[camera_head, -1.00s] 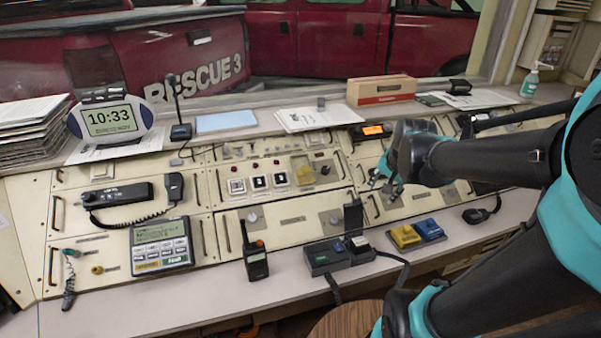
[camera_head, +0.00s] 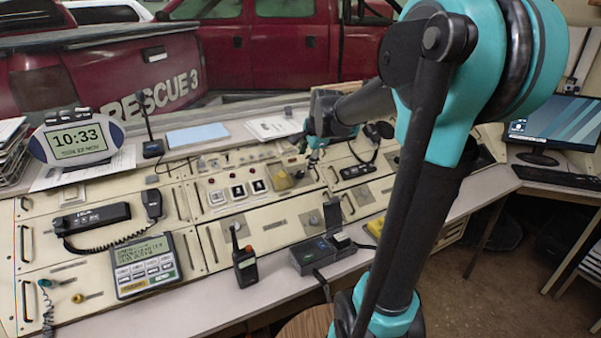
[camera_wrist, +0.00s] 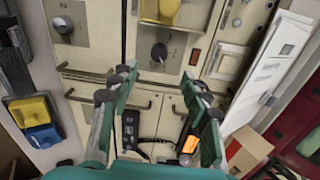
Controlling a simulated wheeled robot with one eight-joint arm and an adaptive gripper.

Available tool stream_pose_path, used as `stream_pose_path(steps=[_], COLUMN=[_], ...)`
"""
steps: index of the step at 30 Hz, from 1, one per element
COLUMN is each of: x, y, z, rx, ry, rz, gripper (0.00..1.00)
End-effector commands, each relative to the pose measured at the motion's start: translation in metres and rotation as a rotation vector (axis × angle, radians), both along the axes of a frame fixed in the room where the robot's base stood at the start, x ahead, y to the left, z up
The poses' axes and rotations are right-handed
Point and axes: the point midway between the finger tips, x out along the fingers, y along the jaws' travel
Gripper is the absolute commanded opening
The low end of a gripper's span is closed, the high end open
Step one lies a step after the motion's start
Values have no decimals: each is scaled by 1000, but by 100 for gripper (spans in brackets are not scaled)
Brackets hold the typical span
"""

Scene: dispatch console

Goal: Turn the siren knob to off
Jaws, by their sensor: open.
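A dark round knob (camera_wrist: 159,51) sits on a pale square plate beside a yellow cover (camera_wrist: 160,10). The knob also shows in the head view (camera_head: 299,174). A second knob (camera_wrist: 63,25) is on a panel to its left in the wrist view. The labels are too small to read, so I cannot tell which is the siren knob. My gripper (camera_wrist: 158,78) is open and empty, its two teal fingers spread just below the first knob in the wrist view, apart from it. In the head view my gripper (camera_head: 313,156) is above that knob.
A yellow block and a blue block (camera_wrist: 38,115) lie at the left of the wrist view. A radio (camera_head: 246,266) and a charger dock (camera_head: 318,254) stand along the console's front.

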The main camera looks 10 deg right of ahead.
Motion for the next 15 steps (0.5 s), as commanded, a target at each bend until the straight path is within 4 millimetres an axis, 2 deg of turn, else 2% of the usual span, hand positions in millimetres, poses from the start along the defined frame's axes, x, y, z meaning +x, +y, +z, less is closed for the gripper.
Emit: stream_pose_path(steps=[6, 15], x=[19, 39], y=[5, 10], z=[-34, -69], rx=[-1, 0], ry=[0, 0], rz=[2, 1], gripper=[47, 47])
